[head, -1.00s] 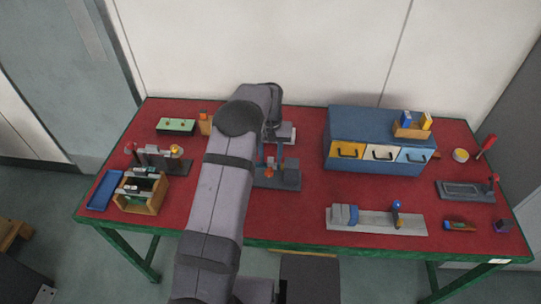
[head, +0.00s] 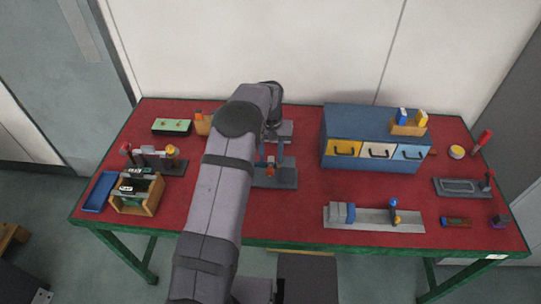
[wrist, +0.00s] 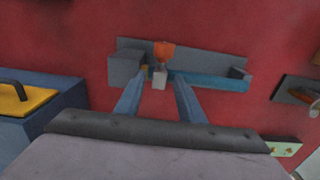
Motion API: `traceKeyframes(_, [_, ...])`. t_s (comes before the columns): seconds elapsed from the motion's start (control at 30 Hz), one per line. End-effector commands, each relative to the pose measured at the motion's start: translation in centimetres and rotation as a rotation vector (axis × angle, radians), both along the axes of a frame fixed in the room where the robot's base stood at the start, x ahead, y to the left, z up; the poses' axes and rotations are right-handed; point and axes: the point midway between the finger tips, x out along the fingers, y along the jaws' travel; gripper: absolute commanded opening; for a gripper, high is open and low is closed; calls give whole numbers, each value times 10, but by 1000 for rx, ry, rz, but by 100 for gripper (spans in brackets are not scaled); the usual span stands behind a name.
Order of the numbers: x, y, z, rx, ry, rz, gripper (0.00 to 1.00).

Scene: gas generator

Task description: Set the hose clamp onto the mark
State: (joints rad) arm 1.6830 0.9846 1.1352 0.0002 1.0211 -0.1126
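A small orange-red piece with a pale block below it (wrist: 161,76) shows in the wrist view, in front of a grey fixture (wrist: 126,68) with a blue bar (wrist: 210,81). It may be the hose clamp; I cannot tell for sure. My gripper (wrist: 159,78) is over this fixture, its two blue-grey fingers apart on either side of the pale block, with gaps showing. In the head view my gripper (head: 272,160) points down above the fixture's dark base (head: 283,182), with the orange-red piece between the fingers. I cannot make out a mark.
A blue cabinet (head: 345,126) with three drawers stands to the right. A grey rail (head: 360,222) with a blue knob lies at the front right. A wooden rack (head: 150,203), blue tray (head: 98,192) and green panel (head: 171,127) are left. Red tabletop shows bare between them.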

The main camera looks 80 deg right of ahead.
Motion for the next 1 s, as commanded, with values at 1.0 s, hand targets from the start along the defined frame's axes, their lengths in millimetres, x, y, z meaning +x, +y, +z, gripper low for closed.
traceKeyframes(1.0, [24, 13, 69, 15, -2, 12, 36])
